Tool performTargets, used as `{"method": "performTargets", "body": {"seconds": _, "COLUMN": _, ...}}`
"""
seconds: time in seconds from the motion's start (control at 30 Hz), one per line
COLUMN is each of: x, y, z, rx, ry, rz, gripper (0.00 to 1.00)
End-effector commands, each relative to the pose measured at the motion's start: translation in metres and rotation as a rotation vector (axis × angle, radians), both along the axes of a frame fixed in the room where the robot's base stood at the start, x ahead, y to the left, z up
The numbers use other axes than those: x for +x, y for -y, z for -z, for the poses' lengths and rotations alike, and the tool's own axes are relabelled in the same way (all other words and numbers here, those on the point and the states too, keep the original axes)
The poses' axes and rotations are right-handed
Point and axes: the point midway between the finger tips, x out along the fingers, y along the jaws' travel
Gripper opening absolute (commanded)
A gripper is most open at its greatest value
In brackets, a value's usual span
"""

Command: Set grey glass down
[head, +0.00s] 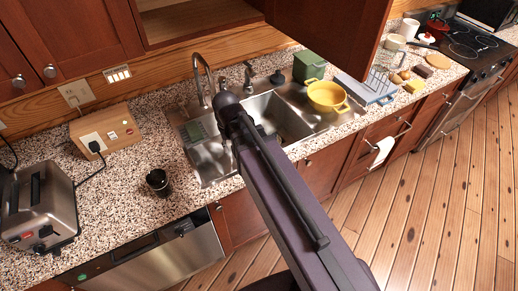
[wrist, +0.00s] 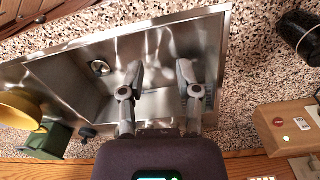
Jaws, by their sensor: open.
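A dark, nearly black glass (head: 158,182) stands on the speckled counter left of the sink. It looks like the only candidate for the grey glass. It also shows at the upper right of the wrist view (wrist: 301,37), partly cut off by the frame edge. My gripper (wrist: 159,72) is open over the sink, its two fingers apart with nothing visible between them. The glass is well clear of the fingers. In the head view my arm hides the gripper.
The steel sink (head: 287,119) has a tall faucet (head: 203,75) behind it. A wooden socket box (head: 106,137) and a metal grill appliance (head: 37,207) stand left. A yellow pot (head: 326,97) and green canister (head: 308,66) are right. An open cabinet door (head: 328,35) hangs above.

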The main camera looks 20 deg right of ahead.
Motion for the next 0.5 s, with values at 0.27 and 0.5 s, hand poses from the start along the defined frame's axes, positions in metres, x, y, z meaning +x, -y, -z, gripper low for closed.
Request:
{"method": "performTargets", "body": {"seconds": 0.27, "x": -0.032, "y": 0.067, "z": 0.0, "rx": 0.009, "ry": 0.003, "rz": 0.048, "gripper": 0.43}}
{"method": "performTargets", "body": {"seconds": 0.5, "x": -0.04, "y": 0.084, "z": 0.0, "rx": 0.012, "ry": 0.004, "rz": 0.059, "gripper": 0.43}}
